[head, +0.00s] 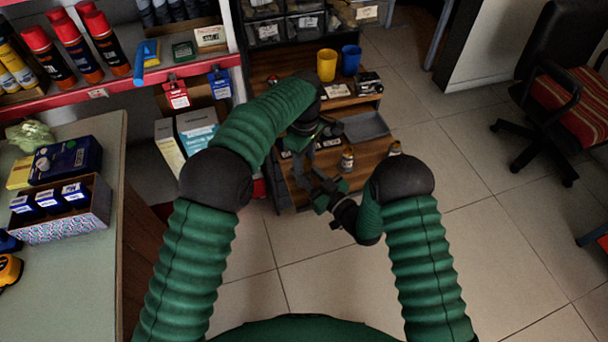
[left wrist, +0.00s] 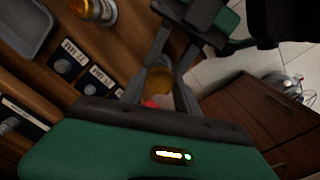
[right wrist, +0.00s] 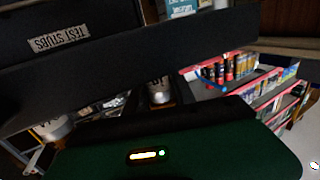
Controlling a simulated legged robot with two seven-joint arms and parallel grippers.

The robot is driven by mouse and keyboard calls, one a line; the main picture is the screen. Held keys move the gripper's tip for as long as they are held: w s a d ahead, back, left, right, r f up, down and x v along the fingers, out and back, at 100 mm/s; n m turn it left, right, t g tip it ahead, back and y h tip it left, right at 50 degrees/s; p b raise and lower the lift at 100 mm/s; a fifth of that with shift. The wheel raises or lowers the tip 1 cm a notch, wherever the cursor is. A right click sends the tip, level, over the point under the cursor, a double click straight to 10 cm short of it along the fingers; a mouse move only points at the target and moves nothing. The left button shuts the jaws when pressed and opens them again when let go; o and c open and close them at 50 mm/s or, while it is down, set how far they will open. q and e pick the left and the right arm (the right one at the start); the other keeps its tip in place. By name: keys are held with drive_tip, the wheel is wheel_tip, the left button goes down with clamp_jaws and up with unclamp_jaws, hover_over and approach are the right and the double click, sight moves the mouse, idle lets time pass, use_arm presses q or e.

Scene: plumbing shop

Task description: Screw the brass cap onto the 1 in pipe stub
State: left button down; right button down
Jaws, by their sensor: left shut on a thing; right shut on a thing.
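My left gripper (head: 308,147) reaches over the wooden shelf unit. In the left wrist view its fingers (left wrist: 160,85) are shut on a brass-coloured round piece, the brass cap (left wrist: 158,79), partly hidden by the fingers. Grey pipe stubs (left wrist: 63,66) with size labels stand beside it; one label looks like 3/4 IN. My right gripper (head: 322,190) is just below the left one, close to the shelf front. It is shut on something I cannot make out. A dark board labelled TEST STUBS (right wrist: 110,35) crosses the right wrist view. The 1 in stub cannot be told clearly.
A small bottle (head: 347,160) and a grey tray (head: 366,125) are on the wooden shelf. Yellow (head: 326,65) and blue (head: 350,60) cups stand behind. A counter (head: 75,270) with boxes is at left. The tiled floor at right is open up to an office chair (head: 550,100).

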use_arm(q)
drive_tip(key=m, duration=0.6)
drive_tip(key=shift+w+a+m, duration=0.1)
drive_tip(key=shift+w+m, duration=0.05)
drive_tip(key=shift+m, duration=0.25)
drive_tip(key=m, duration=0.6)
drive_tip(key=shift+m, duration=0.4)
drive_tip(key=m, duration=0.6)
drive_tip(key=shift+m, duration=0.4)
drive_tip(key=m, duration=0.3)
use_arm(e)
drive_tip(key=shift+s, duration=0.1)
use_arm(q)
drive_tip(key=m, duration=0.6)
drive_tip(key=shift+m, duration=0.4)
drive_tip(key=m, duration=1.3)
drive_tip(key=shift+f, duration=0.1)
drive_tip(key=m, duration=0.6)
drive_tip(key=c, duration=0.9)
unclamp_jaws()
